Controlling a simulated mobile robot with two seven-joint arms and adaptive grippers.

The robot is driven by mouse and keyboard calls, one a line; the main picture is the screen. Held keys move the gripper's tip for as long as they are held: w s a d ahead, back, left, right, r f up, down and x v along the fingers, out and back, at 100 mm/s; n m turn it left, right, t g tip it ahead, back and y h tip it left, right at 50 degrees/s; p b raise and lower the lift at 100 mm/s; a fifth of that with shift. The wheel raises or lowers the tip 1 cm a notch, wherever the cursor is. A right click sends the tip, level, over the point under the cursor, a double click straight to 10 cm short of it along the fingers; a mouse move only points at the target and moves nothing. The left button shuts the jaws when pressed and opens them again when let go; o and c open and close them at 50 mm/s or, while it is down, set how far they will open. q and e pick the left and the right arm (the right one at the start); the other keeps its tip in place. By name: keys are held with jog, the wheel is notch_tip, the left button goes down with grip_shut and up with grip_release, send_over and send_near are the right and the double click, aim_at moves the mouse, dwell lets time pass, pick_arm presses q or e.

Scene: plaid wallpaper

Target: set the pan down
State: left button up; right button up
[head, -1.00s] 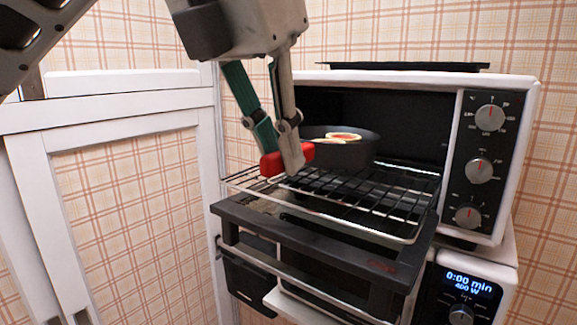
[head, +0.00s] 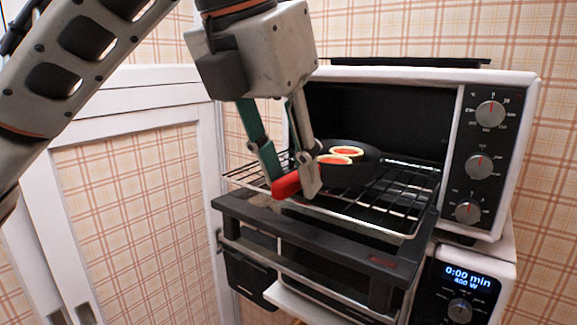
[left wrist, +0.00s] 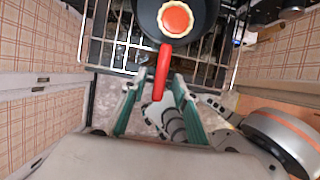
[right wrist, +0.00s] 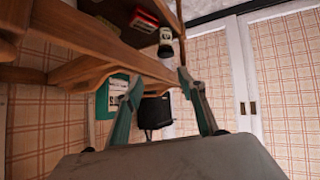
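The dark round pan (head: 350,172) with a red handle (head: 287,186) is at the oven's wire rack, with two small red-topped tarts (head: 340,159) in it. It looks low on the rack, but its underside is hidden, so full contact cannot be seen. In the left wrist view the handle (left wrist: 162,72) runs between the fingertips, and the pan lies ahead over the rack bars. My right gripper (right wrist: 158,82) is open and empty, away from the oven.
The wire rack (head: 400,205) extends out of the white toaster oven (head: 525,150), over its lowered door (head: 330,235). A microwave (head: 490,290) stands below. A white-framed panel (head: 130,110) is at left. Wooden shelving (right wrist: 110,68) stands near my right gripper.

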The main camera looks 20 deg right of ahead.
pick_arm(q)
jog(key=shift+r, duration=0.15)
jog(key=shift+a+r, duration=0.15)
jog(key=shift+r, duration=0.15)
jog(key=v, duration=1.1)
jog(key=shift+r, duration=0.1)
